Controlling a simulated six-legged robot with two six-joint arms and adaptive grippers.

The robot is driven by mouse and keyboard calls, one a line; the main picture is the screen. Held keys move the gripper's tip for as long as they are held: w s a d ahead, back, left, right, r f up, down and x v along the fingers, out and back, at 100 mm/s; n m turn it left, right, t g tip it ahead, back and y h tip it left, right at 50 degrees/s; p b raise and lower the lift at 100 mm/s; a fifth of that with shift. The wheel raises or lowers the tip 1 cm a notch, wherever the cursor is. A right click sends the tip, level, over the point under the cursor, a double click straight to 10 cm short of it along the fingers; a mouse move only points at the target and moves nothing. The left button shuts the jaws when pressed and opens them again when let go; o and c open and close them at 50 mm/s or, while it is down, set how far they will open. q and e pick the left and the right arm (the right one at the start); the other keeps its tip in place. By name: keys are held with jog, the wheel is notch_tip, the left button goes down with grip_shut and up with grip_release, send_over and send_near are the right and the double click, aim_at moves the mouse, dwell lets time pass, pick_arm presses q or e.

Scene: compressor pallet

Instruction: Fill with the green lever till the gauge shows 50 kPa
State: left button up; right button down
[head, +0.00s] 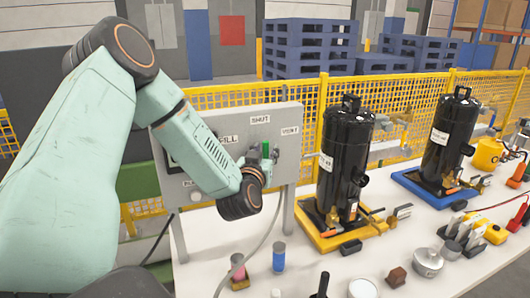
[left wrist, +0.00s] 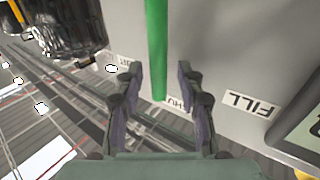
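The green lever (head: 265,149) stands upright on the grey panel (head: 285,112), pointing to the SHUT label (head: 260,119). FILL (head: 229,138) is to its left and VENT (head: 290,130) to its right. In the left wrist view the lever (left wrist: 156,45) runs between the two fingers of my left gripper (left wrist: 160,70). The fingers are open, with a gap on each side of it. In the head view my left arm mostly hides this gripper. A dark-edged part at the panel's left, perhaps the gauge (head: 173,163), is largely behind my arm; no reading shows. My right gripper is not in view.
Two black compressors (head: 345,150) (head: 450,138) stand on yellow and blue bases right of the panel. A grey hose (head: 262,240) hangs in front of the panel. The white table holds small parts, including a pink-red cylinder (head: 238,266) and a blue one (head: 279,257). Yellow fencing is behind.

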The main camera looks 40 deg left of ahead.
pick_arm(q)
jog(key=shift+w+a+f, duration=0.3)
jog(key=shift+w+a, duration=0.05)
jog(key=shift+a, duration=0.05)
jog(key=shift+w+d, duration=0.1)
jog(key=shift+w, duration=0.1)
jog(key=shift+d+r, duration=0.15)
jog(key=shift+d, duration=0.25)
jog(key=shift+c, duration=1.1)
jog(key=shift+s, duration=0.15)
jog(key=shift+c, duration=0.9)
jog(key=shift+s+a, duration=0.15)
jog(key=shift+a, duration=0.15)
jog(key=c, duration=0.3)
grip_shut()
jog(key=shift+w+d, duration=0.15)
jog(key=shift+w, duration=0.05)
